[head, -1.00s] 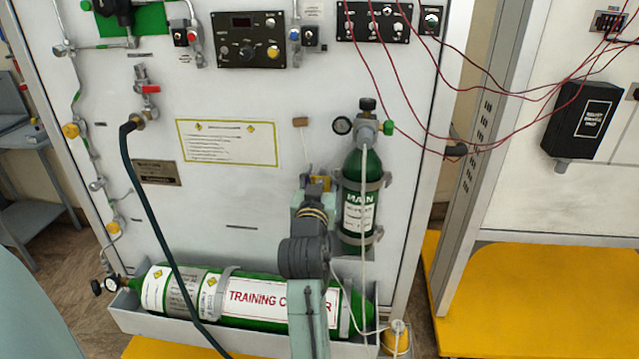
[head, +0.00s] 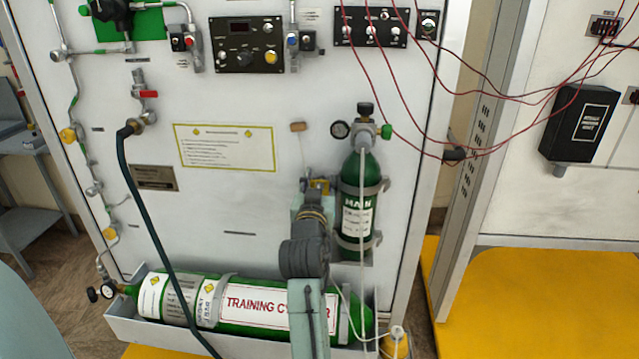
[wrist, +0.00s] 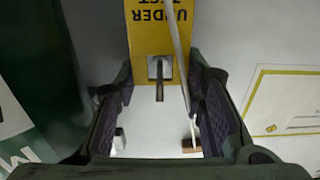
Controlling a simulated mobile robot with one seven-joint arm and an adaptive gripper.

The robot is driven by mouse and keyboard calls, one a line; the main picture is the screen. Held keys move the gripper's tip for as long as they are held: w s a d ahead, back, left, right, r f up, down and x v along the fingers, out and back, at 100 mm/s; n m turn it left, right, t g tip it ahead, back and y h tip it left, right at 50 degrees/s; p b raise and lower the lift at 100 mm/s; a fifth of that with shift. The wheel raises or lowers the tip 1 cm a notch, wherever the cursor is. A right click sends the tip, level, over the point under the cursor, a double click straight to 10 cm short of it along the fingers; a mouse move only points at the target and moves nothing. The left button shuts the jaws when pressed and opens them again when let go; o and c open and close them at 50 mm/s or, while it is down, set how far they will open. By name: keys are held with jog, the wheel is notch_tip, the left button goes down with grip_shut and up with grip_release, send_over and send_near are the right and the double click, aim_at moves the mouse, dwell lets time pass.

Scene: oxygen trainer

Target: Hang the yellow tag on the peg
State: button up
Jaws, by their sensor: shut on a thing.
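The yellow tag (wrist: 158,28), with "UNDER TEST" upside down, is in the upper middle of the wrist view. My gripper (wrist: 160,88) is shut on it, with a finger at each side edge. A dark peg (wrist: 159,88) shows in a pale square opening near the tag's lower edge in that view and overlaps this edge. I cannot tell for sure whether it passes through the tag. In the head view, a small part of the tag (head: 320,184) shows beyond my wrist, left of the green MAIN cylinder; the peg is hidden there.
The green MAIN cylinder (head: 358,205) stands close on the right. A white cord runs from a tan block (head: 298,127) down towards the tag and crosses it in the wrist view. A yellow-bordered notice (head: 225,147) is at left. A training cylinder (head: 255,304) lies below.

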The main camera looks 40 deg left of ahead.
jog(key=o, duration=1)
jog(key=shift+c, duration=0.2)
jog(key=v, duration=1.2)
jog(key=shift+s, duration=0.1)
